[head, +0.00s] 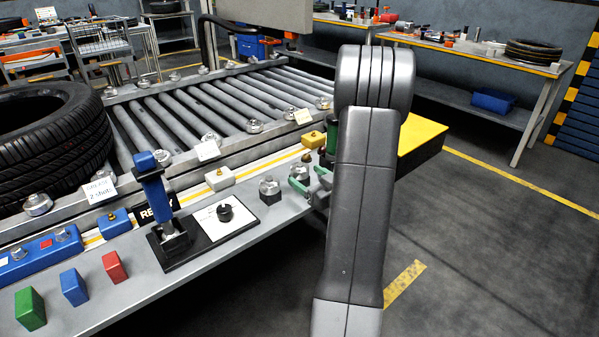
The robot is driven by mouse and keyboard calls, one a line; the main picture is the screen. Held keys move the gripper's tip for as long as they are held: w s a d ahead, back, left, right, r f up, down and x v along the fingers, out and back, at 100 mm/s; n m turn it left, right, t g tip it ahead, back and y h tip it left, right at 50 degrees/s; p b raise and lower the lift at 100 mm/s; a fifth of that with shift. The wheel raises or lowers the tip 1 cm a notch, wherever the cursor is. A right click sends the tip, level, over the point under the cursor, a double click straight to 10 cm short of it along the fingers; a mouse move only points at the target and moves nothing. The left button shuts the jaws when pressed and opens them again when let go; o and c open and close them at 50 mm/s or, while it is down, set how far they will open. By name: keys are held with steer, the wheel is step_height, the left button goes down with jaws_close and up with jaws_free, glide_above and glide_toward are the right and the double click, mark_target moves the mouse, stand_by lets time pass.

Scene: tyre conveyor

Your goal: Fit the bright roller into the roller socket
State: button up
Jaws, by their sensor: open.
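The rollers of the conveyor (208,108) are grey metal bars lying side by side in its frame. I cannot make out which one is the bright roller, and I cannot pick out the roller socket. My arm hides the shelf's right end.
Green, blue and red blocks (74,287) lie at front left. A tyre (52,145) is on the conveyor's left. Floor at right is clear.

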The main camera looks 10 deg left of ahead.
mark_target(296, 169)
steer(key=shift+r+x, duration=0.2)
steer(key=shift+x, duration=2.45)
steer(key=shift+s+a, duration=0.1)
steer(key=shift+s, duration=0.05)
steer(key=c, duration=1.2)
